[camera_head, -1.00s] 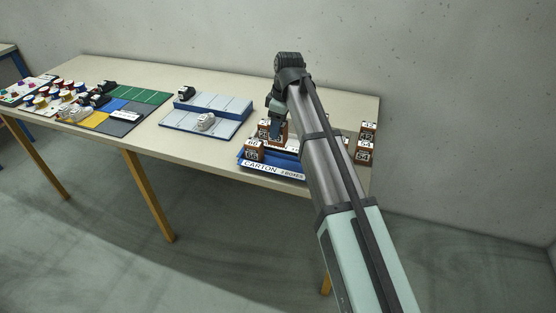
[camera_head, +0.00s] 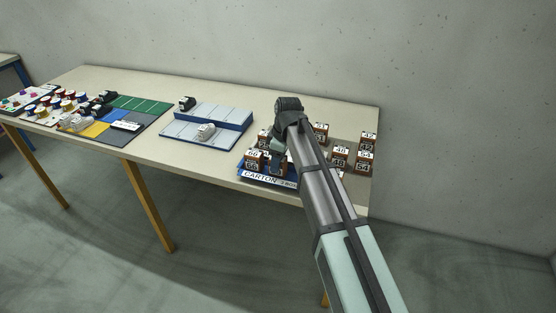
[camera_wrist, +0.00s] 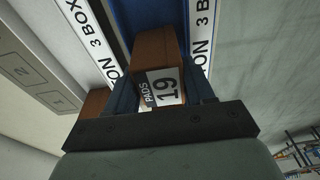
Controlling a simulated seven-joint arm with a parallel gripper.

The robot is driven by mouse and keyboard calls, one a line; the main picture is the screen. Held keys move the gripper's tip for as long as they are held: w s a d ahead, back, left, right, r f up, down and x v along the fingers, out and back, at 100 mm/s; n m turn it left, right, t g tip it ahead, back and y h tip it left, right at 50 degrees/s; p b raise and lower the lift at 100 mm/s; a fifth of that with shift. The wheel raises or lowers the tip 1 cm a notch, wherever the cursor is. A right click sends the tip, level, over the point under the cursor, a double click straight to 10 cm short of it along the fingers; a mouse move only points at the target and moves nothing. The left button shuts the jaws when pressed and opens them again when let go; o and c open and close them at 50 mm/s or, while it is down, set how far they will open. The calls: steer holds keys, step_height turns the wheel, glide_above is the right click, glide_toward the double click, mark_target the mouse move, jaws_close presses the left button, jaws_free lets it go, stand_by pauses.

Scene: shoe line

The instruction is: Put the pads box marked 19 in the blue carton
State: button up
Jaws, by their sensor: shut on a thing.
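The pads box marked 19 (camera_wrist: 165,86) is a brown box with a white label, held between the two fingers of my gripper (camera_wrist: 162,92) in the wrist view. In the head view my gripper (camera_head: 277,158) is low over the blue carton (camera_head: 243,173), and I cannot make out the held box there. The carton's blue inside (camera_wrist: 148,14) and its white lettered strips lie beyond the held box in the wrist view. Whether the box touches the carton's floor I cannot tell. A brown box marked 66 (camera_head: 252,166) stands at the carton's left end, beside my gripper.
Another brown box (camera_head: 264,136) stands behind the carton. Several numbered brown boxes, among them one marked 54 (camera_head: 362,168), stand right of my arm. A grey-blue stepped rack (camera_head: 222,116) with shoes is to the left. Bare table lies between rack and carton.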

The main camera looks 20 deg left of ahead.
steer(key=shift+f, duration=0.15)
steer(key=o, duration=1.1)
steer(key=r, duration=0.4)
steer(key=d+r, duration=0.1)
steer(key=r, duration=0.7)
steer(key=shift+d+r, duration=0.15)
steer(key=shift+d, duration=0.25)
